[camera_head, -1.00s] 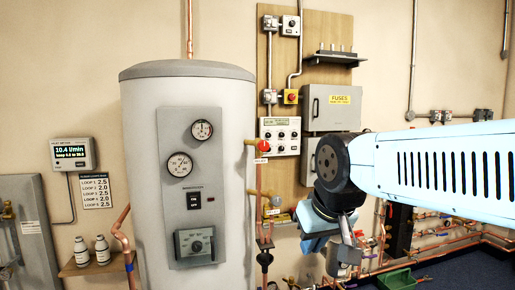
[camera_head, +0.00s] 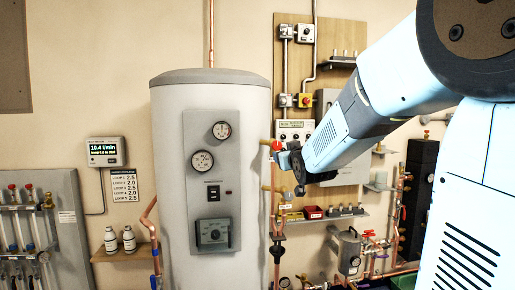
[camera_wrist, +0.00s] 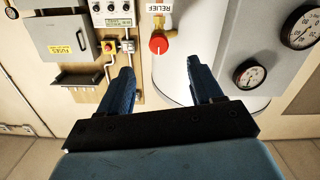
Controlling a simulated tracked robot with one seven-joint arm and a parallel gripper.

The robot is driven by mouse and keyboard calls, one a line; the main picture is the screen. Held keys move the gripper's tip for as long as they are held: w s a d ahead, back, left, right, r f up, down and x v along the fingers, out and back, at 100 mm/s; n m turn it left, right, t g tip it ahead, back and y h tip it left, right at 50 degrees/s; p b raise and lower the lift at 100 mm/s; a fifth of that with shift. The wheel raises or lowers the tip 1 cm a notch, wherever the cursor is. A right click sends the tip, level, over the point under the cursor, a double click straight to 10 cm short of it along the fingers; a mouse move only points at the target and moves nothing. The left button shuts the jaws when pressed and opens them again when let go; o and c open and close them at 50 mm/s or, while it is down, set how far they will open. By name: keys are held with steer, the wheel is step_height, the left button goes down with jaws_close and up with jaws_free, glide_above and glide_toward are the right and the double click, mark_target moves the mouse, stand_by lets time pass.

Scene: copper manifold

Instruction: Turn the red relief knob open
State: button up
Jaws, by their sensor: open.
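The red relief knob (camera_head: 277,145) sits on a brass fitting at the right side of the white tank. In the wrist view the knob (camera_wrist: 158,43) shows just beyond the fingertips, between the two finger lines, under a white RELIEF label (camera_wrist: 160,7). My gripper (camera_wrist: 165,82) is open, its two dark blue fingers apart with nothing between them. In the head view my gripper (camera_head: 287,162) is close beside the knob, below and to its right. Contact is not visible, and the fingertips are hard to make out there.
The white tank (camera_head: 170,150) carries a grey panel with two gauges (camera_head: 203,161). A wooden board (camera_head: 281,60) with switches and a grey fuse box (camera_wrist: 58,33) stands beside the knob. Copper pipes and a pump (camera_head: 348,250) lie lower right. A meter panel (camera_head: 70,200) is at far left.

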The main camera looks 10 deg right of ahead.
mark_target(277, 146)
steer(key=shift+t, duration=0.4)
steer(key=w, duration=1.4)
steer(key=shift+w+d+r, duration=0.25)
steer(key=shift+d+r, duration=0.05)
